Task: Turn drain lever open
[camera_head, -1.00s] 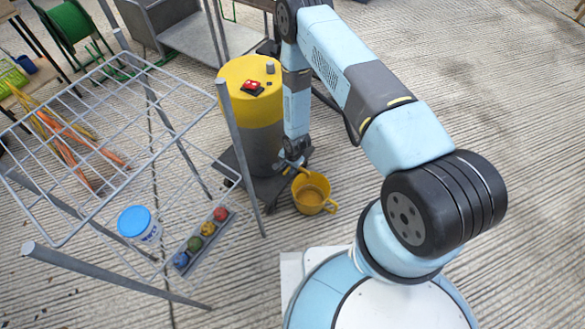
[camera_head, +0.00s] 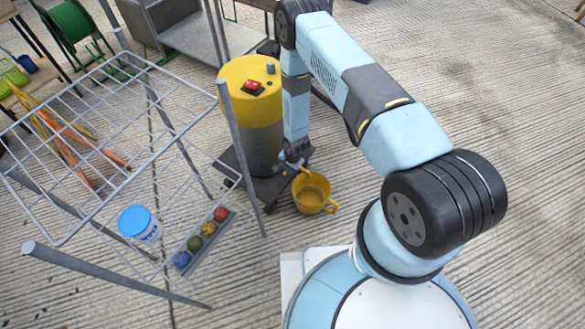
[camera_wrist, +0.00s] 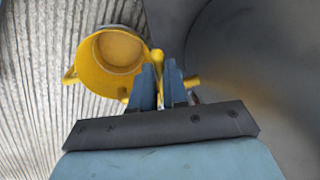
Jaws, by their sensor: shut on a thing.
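The yellow and grey drum (camera_head: 254,105) stands upright on a dark base. My gripper (camera_head: 291,165) is low at its right side, near the floor; it is small and partly hidden by my arm there. A yellow bucket (camera_head: 312,193) with a handle stands under the yellow spout (camera_head: 304,170), just beside my gripper.
A wire rack (camera_head: 100,130) on grey posts stands left of the drum. Below it are a blue-lidded tub (camera_head: 138,222) and a tray of coloured balls (camera_head: 206,238). A grey cart (camera_head: 180,35) stands behind. The concrete floor at right is clear.

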